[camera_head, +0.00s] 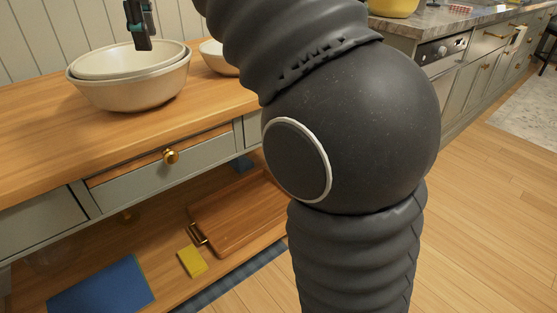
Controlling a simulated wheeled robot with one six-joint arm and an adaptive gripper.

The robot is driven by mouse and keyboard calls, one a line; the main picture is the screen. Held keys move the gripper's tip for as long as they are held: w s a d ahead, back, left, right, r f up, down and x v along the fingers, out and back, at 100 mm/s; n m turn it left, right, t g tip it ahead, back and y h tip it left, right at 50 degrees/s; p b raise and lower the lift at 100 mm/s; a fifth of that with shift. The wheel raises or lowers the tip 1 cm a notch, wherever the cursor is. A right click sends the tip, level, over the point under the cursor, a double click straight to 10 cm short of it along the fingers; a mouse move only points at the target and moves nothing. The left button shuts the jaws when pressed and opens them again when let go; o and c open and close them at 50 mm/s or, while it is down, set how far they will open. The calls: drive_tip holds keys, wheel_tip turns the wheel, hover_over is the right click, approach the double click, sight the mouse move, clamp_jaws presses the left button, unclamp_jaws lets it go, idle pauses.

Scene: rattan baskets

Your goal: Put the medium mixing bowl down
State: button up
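Two cream bowls stand nested on the wooden counter at the left in the head view. The smaller inner bowl (105,63), which looks like the medium mixing bowl, sits within the larger outer bowl (130,95), with its rim a little tilted. My gripper (143,45) points down at the far rim of the nested bowls, and its tip overlaps that rim. I cannot tell whether the fingers grasp the rim or are just in front of or above it. The inside bottom of the inner bowl is hidden.
Another pale bowl (218,58) stands right of the nested bowls, partly hidden by my arm. The counter (40,140) is clear at the front left. Below, a shelf holds a cutting board (240,212), a yellow sponge (192,261) and a blue mat (100,288).

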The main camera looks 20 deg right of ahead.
drive_tip(key=s+d+f+m, duration=0.4)
drive_tip(key=s+f, duration=0.3)
drive_tip(key=f, duration=0.3)
drive_tip(key=s+d+f+m, duration=0.5)
drive_tip(key=s+f, duration=0.3)
drive_tip(key=f, duration=0.2)
drive_tip(key=s+d+f+m+t, duration=0.1)
drive_tip(key=s+d+f+m, duration=0.4)
drive_tip(key=s+f, duration=0.3)
drive_tip(key=shift+d+f+m, duration=0.25)
drive_tip(key=shift+f+m, duration=0.25)
drive_tip(key=shift+f, duration=0.45)
